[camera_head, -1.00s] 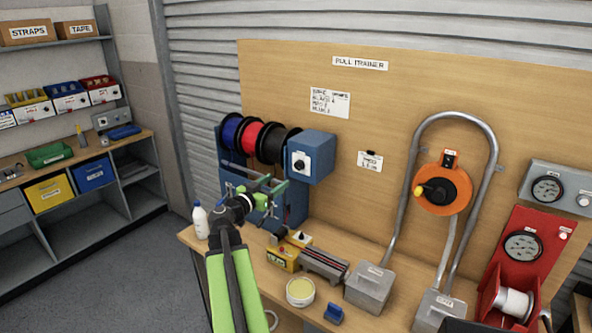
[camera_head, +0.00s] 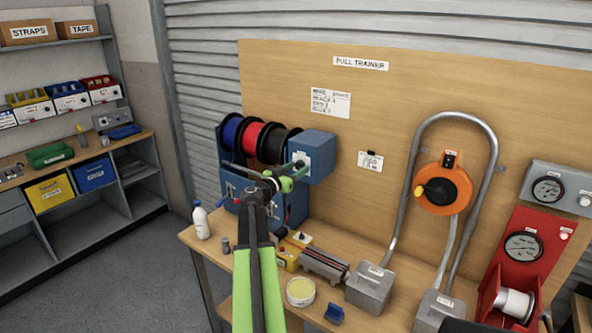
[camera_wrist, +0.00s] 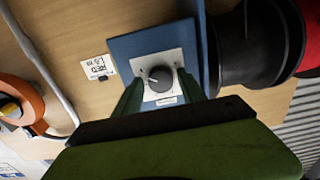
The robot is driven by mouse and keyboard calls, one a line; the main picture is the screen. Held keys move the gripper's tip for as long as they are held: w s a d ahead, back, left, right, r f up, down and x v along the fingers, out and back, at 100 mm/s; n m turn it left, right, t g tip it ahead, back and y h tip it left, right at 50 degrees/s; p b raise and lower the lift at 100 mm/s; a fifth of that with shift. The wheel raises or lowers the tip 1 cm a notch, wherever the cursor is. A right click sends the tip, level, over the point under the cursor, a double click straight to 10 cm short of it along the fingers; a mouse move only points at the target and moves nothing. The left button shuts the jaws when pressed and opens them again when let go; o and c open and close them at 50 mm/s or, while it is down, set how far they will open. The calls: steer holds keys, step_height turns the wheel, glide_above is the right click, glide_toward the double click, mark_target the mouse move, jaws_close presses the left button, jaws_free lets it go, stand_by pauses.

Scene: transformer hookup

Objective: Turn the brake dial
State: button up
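The brake dial (camera_wrist: 160,79) is a dark round knob with a light pointer mark. It sits on a white plate (camera_wrist: 150,65) on the blue box (camera_head: 320,152) beside the cable reels. My gripper (camera_wrist: 159,84) is open, with one green finger on each side of the dial in the wrist view. The dial shows between the fingers, with small gaps beside it; I cannot tell whether either finger touches. In the head view my gripper (camera_head: 294,171) is at the front of the box and partly covers the dial and plate.
Blue, red and black reels (camera_head: 272,143) stand left of the box. A card (camera_head: 370,162) hangs right of it. An orange reel (camera_head: 443,188) and bent conduit (camera_head: 455,118) are farther right.

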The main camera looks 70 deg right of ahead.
jaws_close()
steer(key=n, duration=0.4)
steer(key=shift+n, duration=0.3)
steer(key=n, duration=0.5)
steer(key=shift+a+n, duration=0.1)
steer(key=shift+n, duration=0.2)
steer(key=n, duration=0.9)
steer(key=shift+n, duration=0.4)
